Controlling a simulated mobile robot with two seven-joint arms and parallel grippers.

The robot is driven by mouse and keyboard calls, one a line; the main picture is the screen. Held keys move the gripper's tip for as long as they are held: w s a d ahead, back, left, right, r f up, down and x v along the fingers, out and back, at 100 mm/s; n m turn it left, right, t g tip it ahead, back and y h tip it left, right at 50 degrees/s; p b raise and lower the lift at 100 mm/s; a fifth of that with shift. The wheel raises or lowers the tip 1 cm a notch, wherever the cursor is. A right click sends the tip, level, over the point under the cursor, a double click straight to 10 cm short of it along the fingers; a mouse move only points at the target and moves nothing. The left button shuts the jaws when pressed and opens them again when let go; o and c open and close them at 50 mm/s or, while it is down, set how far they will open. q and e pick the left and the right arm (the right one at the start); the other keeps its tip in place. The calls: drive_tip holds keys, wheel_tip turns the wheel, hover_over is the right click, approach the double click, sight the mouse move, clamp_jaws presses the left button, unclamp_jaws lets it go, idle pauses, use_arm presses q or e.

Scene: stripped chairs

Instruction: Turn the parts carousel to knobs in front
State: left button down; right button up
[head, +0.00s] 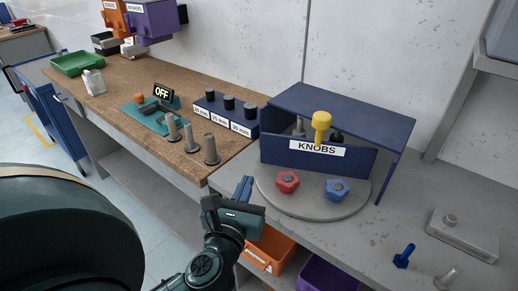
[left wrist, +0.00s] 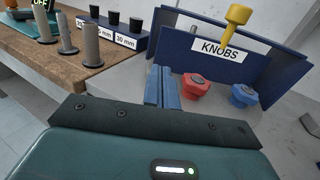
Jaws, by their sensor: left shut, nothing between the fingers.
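The parts carousel is a round grey turntable (head: 313,205) under a dark blue hood (head: 340,108). A dark blue upright panel (head: 280,150) on it bears a white label reading KNOBS (head: 317,148). In front of the panel sit a red knob (head: 287,182) and a blue knob (head: 337,189). A yellow knob (head: 321,125) stands at the panel's top edge; grey and dark parts behind it are partly hidden. My left gripper (head: 243,190) is shut and empty, just left of the turntable. In the left wrist view its blue fingers (left wrist: 162,88) are close beside the red knob (left wrist: 195,86). My right gripper is not in view.
A wooden bench (head: 150,95) at left holds several grey pegs (head: 191,140), a teal fixture with an OFF display (head: 163,93), and a blue block of labelled sizes (head: 225,115). An orange bin (head: 270,250) sits below.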

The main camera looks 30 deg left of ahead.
sight(262, 144)
use_arm(q)
drive_tip(key=p+x, duration=0.1)
drive_tip(key=x, duration=1)
drive_tip(key=shift+w+a+p, duration=0.15)
drive_tip(key=shift+w+p, duration=0.15)
drive_tip(key=shift+p, duration=0.1)
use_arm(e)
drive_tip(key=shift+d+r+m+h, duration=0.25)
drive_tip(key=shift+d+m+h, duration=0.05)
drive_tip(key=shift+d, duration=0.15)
